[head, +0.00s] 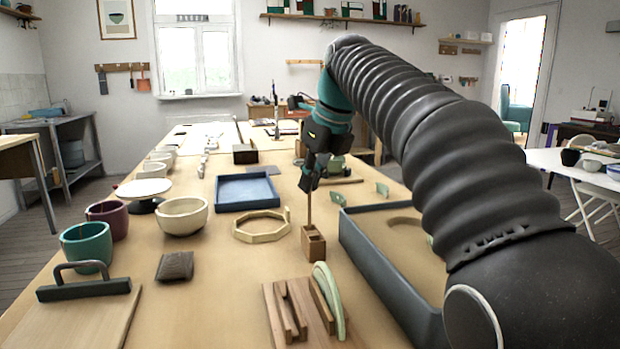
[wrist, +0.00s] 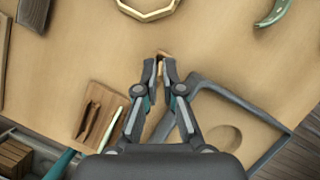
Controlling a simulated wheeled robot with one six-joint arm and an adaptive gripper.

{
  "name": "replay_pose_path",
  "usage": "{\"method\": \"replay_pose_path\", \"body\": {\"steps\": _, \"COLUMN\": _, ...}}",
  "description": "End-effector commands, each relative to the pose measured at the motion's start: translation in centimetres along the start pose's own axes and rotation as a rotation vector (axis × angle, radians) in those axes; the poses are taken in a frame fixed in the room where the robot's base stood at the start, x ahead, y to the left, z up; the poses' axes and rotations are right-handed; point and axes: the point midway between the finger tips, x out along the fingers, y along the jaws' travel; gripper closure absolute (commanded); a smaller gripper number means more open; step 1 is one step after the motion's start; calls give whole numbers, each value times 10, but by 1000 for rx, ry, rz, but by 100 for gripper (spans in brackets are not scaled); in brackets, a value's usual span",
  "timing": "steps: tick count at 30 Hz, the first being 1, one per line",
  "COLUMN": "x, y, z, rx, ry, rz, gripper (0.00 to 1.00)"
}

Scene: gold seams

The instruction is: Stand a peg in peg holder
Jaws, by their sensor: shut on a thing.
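A thin brown peg (head: 308,209) hangs upright below my gripper (head: 309,184), which is shut on its upper part. The peg's lower end meets the top of the small wooden peg holder (head: 314,248) in the head view. I cannot tell whether the end is inside a hole or just above or behind it. The holder is a small block with square openings on the table. In the wrist view my gripper's fingertips (wrist: 160,66) are close together over a small bit of wood, and they hide most of the peg and holder.
A wooden octagonal ring (head: 262,237) lies left of the holder. A large blue-grey tray (head: 375,262) stands close on its right. A wooden slotted rack (head: 290,318) with a pale green curved piece is in front. A blue tray (head: 246,207) and bowls (head: 183,226) are farther left.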

Motion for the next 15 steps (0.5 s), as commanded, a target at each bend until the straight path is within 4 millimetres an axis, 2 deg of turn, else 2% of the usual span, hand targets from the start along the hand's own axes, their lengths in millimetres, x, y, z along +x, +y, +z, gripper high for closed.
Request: {"method": "replay_pose_path", "body": {"steps": 15, "x": 10, "y": 0, "z": -4, "rx": 0, "ry": 0, "rz": 0, "gripper": 100}}
